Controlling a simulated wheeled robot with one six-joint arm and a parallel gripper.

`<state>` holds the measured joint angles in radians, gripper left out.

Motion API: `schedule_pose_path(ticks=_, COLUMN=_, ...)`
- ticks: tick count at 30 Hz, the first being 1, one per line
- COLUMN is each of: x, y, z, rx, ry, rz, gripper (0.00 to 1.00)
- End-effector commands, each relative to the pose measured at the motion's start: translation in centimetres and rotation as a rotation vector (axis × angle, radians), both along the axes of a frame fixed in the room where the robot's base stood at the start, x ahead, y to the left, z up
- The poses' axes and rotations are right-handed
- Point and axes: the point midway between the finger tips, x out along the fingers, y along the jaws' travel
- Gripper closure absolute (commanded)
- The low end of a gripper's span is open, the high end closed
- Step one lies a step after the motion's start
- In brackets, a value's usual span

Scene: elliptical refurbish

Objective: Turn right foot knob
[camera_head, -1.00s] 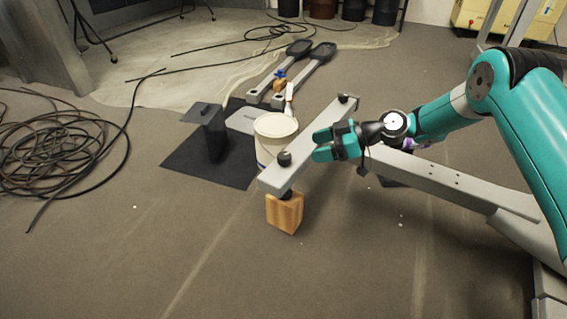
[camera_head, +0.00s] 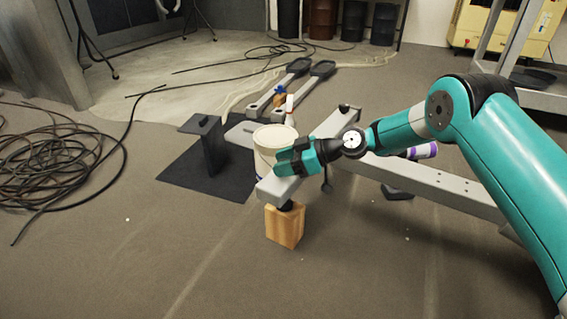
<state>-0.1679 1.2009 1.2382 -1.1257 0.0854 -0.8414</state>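The grey crossbar (camera_head: 328,135) of the elliptical's frame runs from the near left to the far right. A dark knob (camera_head: 344,107) stands on its far end. My teal gripper (camera_head: 284,161) is at the near end, where the other knob's place is now covered by the fingers. I cannot tell whether the fingers are apart or closed on that knob. Below this end, a dark foot (camera_head: 287,205) rests on a wooden block (camera_head: 285,227).
A white bucket (camera_head: 268,140) stands just behind the near end, close to my gripper. A black mat (camera_head: 190,178) with a dark stand (camera_head: 208,145) lies to the left. Coiled cable (camera_head: 65,160) is at far left. The front floor is clear.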

Motion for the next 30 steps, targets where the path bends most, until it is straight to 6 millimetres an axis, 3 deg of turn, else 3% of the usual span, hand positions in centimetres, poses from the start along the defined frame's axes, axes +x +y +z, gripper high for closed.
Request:
schedule_pose_path(ticks=1, x=0.00, y=-0.02, z=-0.01, rx=0.000, ry=0.000, rz=0.000, gripper=0.64)
schedule_pose_path(ticks=3, x=0.00, y=-0.03, z=-0.01, rx=0.000, ry=0.000, rz=0.000, gripper=0.80)
schedule_pose_path(ticks=4, x=0.00, y=-0.03, z=-0.01, rx=0.000, ry=0.000, rz=0.000, gripper=0.83)
schedule_pose_path(ticks=17, x=-0.10, y=-0.04, z=0.39, rx=-0.002, ry=0.004, rz=-0.083, gripper=0.83)
schedule_pose_path(ticks=30, x=-0.16, y=0.01, z=0.73, rx=-0.004, ry=0.003, rz=-0.448, gripper=0.83)
